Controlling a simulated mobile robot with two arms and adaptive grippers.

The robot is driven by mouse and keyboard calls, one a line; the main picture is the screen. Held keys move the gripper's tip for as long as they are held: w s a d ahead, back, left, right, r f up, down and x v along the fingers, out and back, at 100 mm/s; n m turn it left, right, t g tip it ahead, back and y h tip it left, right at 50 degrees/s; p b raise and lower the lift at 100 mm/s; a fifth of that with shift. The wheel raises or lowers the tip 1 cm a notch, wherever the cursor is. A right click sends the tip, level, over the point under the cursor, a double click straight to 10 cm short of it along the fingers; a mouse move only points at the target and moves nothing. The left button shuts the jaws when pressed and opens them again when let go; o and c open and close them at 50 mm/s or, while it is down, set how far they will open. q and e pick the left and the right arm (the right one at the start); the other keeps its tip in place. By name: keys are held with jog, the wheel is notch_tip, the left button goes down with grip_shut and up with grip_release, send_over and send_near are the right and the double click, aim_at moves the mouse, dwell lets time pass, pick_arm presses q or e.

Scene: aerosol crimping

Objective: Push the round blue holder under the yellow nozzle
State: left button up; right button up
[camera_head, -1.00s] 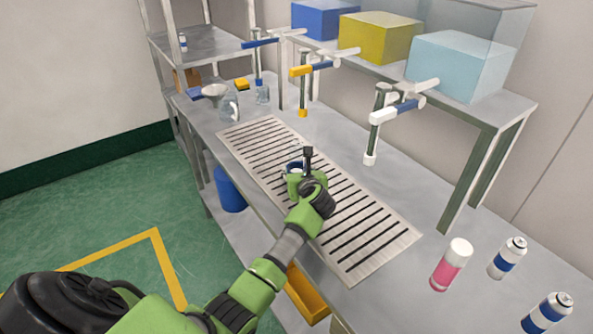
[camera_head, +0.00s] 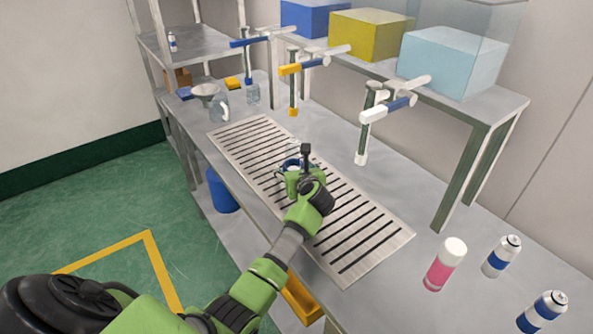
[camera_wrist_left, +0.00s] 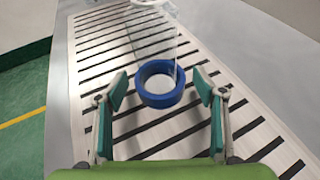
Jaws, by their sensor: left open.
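The round blue holder (camera_wrist_left: 160,101) is a blue ring on the slotted grate, with a clear glass vessel at it in the left wrist view; whether the glass stands inside or behind the ring I cannot tell. In the head view the holder (camera_head: 291,162) is small and partly hidden by my left gripper (camera_head: 290,177). In the wrist view the left gripper (camera_wrist_left: 162,86) is open, one finger on each side of the ring, with visible gaps. The yellow nozzle (camera_head: 293,111) hangs from its tap farther back, beyond the holder. My right gripper is not in view.
The slotted grate (camera_head: 345,262) runs along the bench. A white nozzle (camera_head: 361,158) hangs to the right, a blue one to the left. A pink can (camera_head: 443,266) and two blue-and-white cans stand at the right. A jug with a funnel (camera_head: 213,100) stands at the back left.

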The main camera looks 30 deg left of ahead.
pick_arm(q)
jog(key=v, duration=1.2)
jog(key=shift+f, duration=0.1)
